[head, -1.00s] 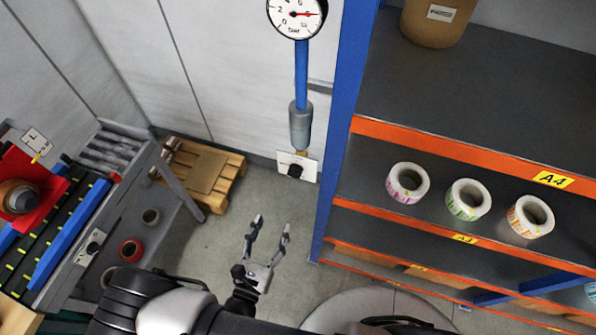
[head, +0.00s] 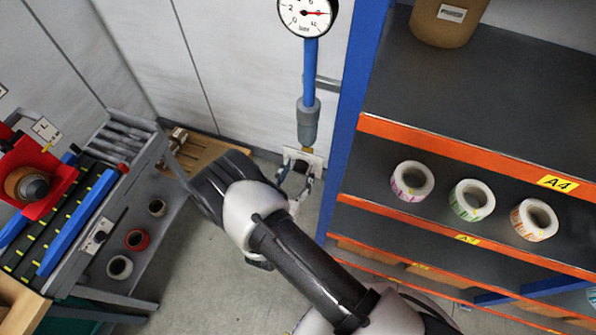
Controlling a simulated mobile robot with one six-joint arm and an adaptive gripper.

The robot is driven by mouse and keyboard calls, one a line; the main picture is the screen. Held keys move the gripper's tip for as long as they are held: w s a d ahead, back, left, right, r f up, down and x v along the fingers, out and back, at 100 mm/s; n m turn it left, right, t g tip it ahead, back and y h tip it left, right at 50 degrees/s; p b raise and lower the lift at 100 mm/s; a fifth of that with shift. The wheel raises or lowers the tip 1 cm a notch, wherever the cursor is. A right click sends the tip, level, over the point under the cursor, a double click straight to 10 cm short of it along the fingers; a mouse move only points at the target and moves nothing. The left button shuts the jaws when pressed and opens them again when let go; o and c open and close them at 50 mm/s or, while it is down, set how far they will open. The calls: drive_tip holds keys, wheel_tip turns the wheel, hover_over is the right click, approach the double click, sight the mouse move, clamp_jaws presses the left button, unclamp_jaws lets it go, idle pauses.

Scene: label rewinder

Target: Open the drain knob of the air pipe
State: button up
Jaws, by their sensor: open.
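The blue air pipe (head: 309,75) runs down the wall from a pressure gauge (head: 305,14) to a grey cylinder (head: 308,122). Below the cylinder is a brass piece and a white plate (head: 314,158) with the black drain knob (head: 301,167). My gripper (head: 296,176) is at the knob, its open fingers showing on the left and right of it. My arm hides the gripper's base. I cannot tell whether the fingers touch the knob.
A shelf rack with a blue upright (head: 349,110) stands close on the right, with several label rolls (head: 411,181). A wooden pallet (head: 205,155) lies behind my arm. The rewinder bench (head: 125,170) is at left.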

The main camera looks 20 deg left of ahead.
drive_tip(key=shift+w, duration=0.1)
drive_tip(key=shift+c, duration=0.3)
drive_tip(key=c, duration=1)
drive_tip(key=shift+m+b, duration=0.3)
drive_tip(key=shift+m, duration=0.1)
drive_tip(key=m+b, duration=0.2)
drive_tip(key=shift+d+f+m, duration=0.1)
drive_tip(key=shift+f+m, duration=0.05)
drive_tip(key=shift+m, duration=0.25)
drive_tip(key=m+b, duration=0.3)
drive_tip(key=m, duration=0.2)
drive_tip(key=shift+d, duration=0.1)
drive_tip(key=m+b, duration=0.7)
drive_tip(key=m, duration=0.2)
drive_tip(key=shift+f+b, duration=0.15)
drive_tip(key=shift+b, duration=0.25)
drive_tip(key=shift+m, duration=0.3)
